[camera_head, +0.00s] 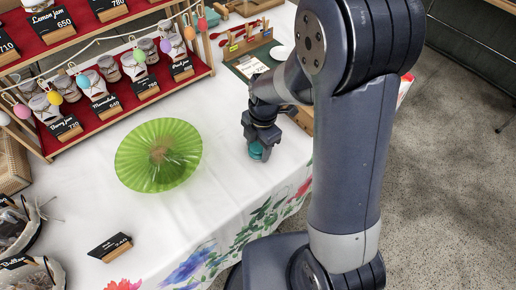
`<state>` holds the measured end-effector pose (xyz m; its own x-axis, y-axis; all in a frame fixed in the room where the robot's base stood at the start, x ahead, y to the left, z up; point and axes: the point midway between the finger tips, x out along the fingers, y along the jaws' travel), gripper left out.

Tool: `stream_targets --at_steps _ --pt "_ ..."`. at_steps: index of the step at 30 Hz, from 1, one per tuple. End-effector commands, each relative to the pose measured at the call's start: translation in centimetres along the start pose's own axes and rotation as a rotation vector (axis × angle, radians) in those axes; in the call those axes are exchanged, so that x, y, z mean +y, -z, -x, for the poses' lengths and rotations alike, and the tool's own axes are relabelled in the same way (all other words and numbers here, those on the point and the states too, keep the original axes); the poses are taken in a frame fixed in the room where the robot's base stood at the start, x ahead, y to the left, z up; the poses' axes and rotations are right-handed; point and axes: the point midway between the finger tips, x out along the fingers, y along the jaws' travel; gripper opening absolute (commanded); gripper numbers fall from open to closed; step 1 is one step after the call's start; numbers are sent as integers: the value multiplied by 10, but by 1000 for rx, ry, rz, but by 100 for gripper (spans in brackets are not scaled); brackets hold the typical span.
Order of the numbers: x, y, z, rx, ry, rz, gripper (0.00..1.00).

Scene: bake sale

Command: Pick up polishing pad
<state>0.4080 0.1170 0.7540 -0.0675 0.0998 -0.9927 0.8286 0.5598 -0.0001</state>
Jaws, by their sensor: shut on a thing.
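My gripper (262,139) is over the right part of the white tablecloth, pointing down. It is shut on a small round teal thing (256,151), which I take to be the polishing pad. Only the lower part of the pad shows; the fingers hide the rest. The pad is at or just above the cloth; I cannot tell whether it touches.
A green fluted glass plate (181,139) lies left of my gripper. A tiered red shelf (86,124) with jars and price signs stands at the upper left. A black price sign (109,246) is at the front left. A green board (243,65) lies behind. The cloth between is clear.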

Motion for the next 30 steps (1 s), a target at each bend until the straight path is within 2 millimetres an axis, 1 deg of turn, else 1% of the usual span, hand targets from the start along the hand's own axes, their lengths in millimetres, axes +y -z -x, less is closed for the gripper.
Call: stream_targets --at_steps 1,5,11,14,17,24,27,30 --pt "0 0 0 0 0 0 41" --pt "0 0 0 0 0 0 30" --pt "0 0 0 0 -1 0 30" --pt "0 1 6 0 -2 0 30" --pt "1 2 20 -1 -4 0 30" --pt "1 8 69 -1 -5 1 30" --pt "1 10 85 -2 -5 0 30" --pt "0 11 95 -1 -2 0 30"
